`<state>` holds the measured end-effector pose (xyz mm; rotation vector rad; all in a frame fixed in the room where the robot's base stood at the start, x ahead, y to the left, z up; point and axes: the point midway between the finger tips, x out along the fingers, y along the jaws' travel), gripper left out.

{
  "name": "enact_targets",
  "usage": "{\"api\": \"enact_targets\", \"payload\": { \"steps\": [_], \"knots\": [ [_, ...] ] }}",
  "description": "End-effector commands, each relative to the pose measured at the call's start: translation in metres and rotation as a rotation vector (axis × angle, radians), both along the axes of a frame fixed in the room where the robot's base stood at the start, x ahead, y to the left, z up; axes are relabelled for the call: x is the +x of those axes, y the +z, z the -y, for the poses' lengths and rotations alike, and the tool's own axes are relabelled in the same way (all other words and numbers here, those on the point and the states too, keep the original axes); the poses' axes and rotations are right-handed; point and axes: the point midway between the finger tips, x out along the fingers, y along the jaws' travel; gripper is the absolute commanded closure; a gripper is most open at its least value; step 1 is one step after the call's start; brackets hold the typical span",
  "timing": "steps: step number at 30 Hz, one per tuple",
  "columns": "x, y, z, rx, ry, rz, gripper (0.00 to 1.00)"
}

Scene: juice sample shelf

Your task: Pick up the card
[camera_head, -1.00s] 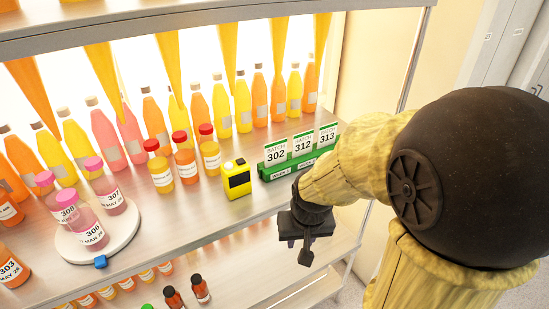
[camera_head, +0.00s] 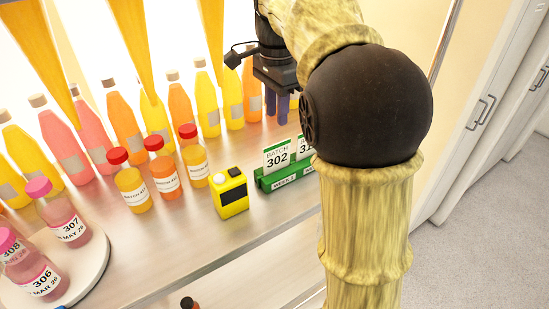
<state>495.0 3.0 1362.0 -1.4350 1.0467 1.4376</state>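A white card marked "BATCH 302" (camera_head: 277,158) stands upright in a green holder (camera_head: 270,182) on the shelf. A second card (camera_head: 305,147) beside it to the right is mostly hidden behind my arm; only a "3" and part of another digit show. The rest of the holder is also hidden. My gripper (camera_head: 277,112) hangs above and behind the cards, fingers pointing down. Its two blue fingers appear apart with nothing between them, and it is not touching a card.
A yellow device (camera_head: 230,193) stands left of the holder, with several red-capped bottles (camera_head: 162,170) beyond it. Tall juice bottles (camera_head: 207,104) line the back, close to my gripper. A round white stand (camera_head: 92,255) holds pink-capped bottles at left.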

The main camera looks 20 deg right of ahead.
Motion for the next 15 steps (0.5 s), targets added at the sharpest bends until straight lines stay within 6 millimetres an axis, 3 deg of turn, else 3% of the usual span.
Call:
{"api": "enact_targets", "payload": {
  "steps": [8, 15],
  "knots": [
    [0.000, -0.002, -0.001, 0.001, 0.004, -0.001, 0.71],
    [-0.001, -0.029, 0.000, 0.001, 0.004, -0.004, 0.71]
  ]
}}
